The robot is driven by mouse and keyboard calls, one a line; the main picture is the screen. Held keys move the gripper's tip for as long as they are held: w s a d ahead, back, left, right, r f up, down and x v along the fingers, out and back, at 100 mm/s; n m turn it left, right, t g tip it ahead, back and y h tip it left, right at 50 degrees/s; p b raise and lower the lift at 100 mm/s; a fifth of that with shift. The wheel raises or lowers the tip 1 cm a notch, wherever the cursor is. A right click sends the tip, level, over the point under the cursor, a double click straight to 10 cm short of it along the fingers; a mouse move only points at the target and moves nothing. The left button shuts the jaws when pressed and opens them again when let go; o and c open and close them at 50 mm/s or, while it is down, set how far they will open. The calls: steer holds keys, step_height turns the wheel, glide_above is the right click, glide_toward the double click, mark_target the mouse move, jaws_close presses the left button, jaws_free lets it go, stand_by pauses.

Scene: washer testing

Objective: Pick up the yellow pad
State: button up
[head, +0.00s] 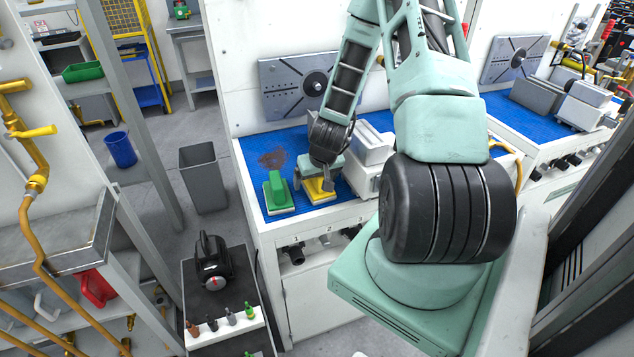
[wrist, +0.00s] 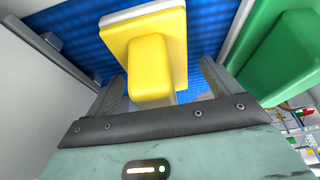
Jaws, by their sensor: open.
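The yellow pad (head: 319,190) lies on the blue mat of the bench, next to the green pad (head: 278,192). In the wrist view the yellow pad (wrist: 151,62) has a raised block handle and a white underside layer. My gripper (wrist: 165,88) is open, with one finger on each side of the yellow handle. Whether either finger touches the handle cannot be told. In the head view my gripper (head: 312,182) is at the yellow pad and partly covers it. The green pad (wrist: 282,50) is at the right in the wrist view.
A white-grey box unit (head: 368,150) stands on the blue mat (head: 262,150) just right of my gripper. A metal plate with a round hub (head: 300,85) is on the wall behind. A grey bin (head: 204,178) stands on the floor left of the bench.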

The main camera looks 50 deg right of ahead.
steer(key=shift+c, duration=0.3)
steer(key=c, duration=1.1)
steer(key=shift+o, duration=0.2)
steer(key=shift+r, duration=5.05)
